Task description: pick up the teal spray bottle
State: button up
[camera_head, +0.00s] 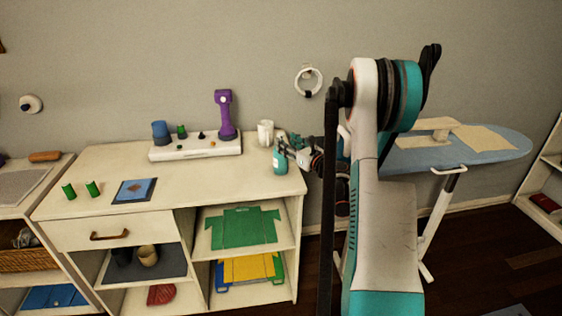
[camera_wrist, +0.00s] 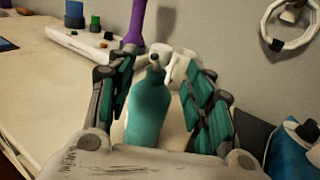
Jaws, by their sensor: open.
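The teal spray bottle (camera_head: 280,160) stands upright near the right end of the wooden cabinet top. In the wrist view the bottle (camera_wrist: 148,112) is between the two fingers of my gripper (camera_wrist: 160,95), with its white spray head toward the wall. My gripper (camera_head: 288,150) is open, with a finger on each side of the bottle. A small gap shows beside the bottle on the right; whether the left finger touches it I cannot tell. The bottle's lower part is hidden behind my palm in the wrist view.
A white cup (camera_head: 265,132) stands close behind the bottle. A white tray (camera_head: 170,153) holds a purple tool (camera_head: 226,115) and small coloured pieces. An ironing board (camera_head: 470,155) is to the right.

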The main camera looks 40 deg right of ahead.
aim_at(281, 138)
jog(key=w, duration=0.1)
jog(key=w+b, duration=0.1)
jog(key=w, duration=0.2)
jog(key=shift+f, duration=0.35)
jog(key=shift+w+d+r, duration=0.1)
jog(key=shift+w, duration=0.3)
grip_shut()
